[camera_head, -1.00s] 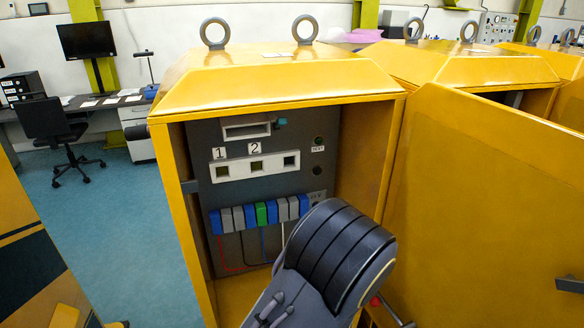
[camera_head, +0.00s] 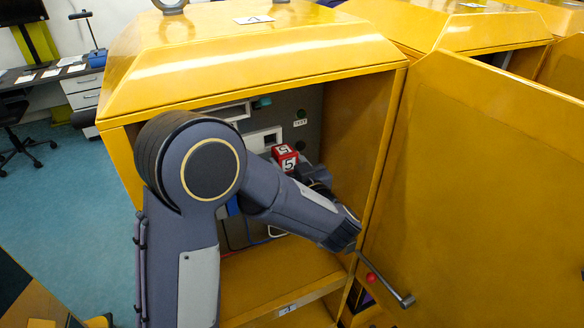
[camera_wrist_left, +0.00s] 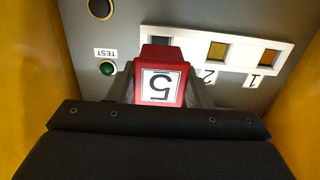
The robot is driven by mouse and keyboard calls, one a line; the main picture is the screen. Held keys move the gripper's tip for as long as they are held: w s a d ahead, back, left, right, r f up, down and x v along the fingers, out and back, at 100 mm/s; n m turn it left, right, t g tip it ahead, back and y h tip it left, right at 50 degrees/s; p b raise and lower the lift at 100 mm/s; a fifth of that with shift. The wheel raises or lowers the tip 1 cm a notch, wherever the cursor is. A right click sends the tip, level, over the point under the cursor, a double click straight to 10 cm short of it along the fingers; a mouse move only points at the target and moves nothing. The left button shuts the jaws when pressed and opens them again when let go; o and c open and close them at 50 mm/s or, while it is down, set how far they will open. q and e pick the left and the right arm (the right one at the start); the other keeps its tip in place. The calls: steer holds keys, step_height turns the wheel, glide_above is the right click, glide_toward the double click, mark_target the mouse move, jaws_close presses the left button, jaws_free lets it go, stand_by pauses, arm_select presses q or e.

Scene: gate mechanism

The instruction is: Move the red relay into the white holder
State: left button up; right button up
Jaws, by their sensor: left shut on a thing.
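The red relay (camera_head: 286,157), a small block with a white "5" label, is at the cabinet's inner panel in the head view. It also shows in the left wrist view (camera_wrist_left: 160,80), label upside down. My left gripper (camera_head: 300,172) is shut on it, with dark fingers on both sides in the wrist view (camera_wrist_left: 162,92). The white holder (camera_wrist_left: 192,45) is a strip with square openings, and the relay covers part of its left end there. In the head view, only part of the holder (camera_head: 250,143) shows. Whether the relay touches it, I cannot tell. My right gripper is out of view.
The yellow cabinet (camera_head: 250,75) surrounds the panel, with side walls close to my arm. Its open door (camera_head: 480,190) stands at the right, with a dark handle (camera_head: 390,288). A green button (camera_wrist_left: 107,68) marked TEST is beside the relay.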

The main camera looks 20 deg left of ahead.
mark_target(278, 150)
arm_select(q)
steer(key=shift+x, duration=1.65)
steer(key=shift+x, duration=0.95)
stand_by(0.6)
steer(key=shift+a+r, duration=0.1)
stand_by(0.5)
steer(key=o, duration=1.1)
steer(key=shift+w, duration=0.1)
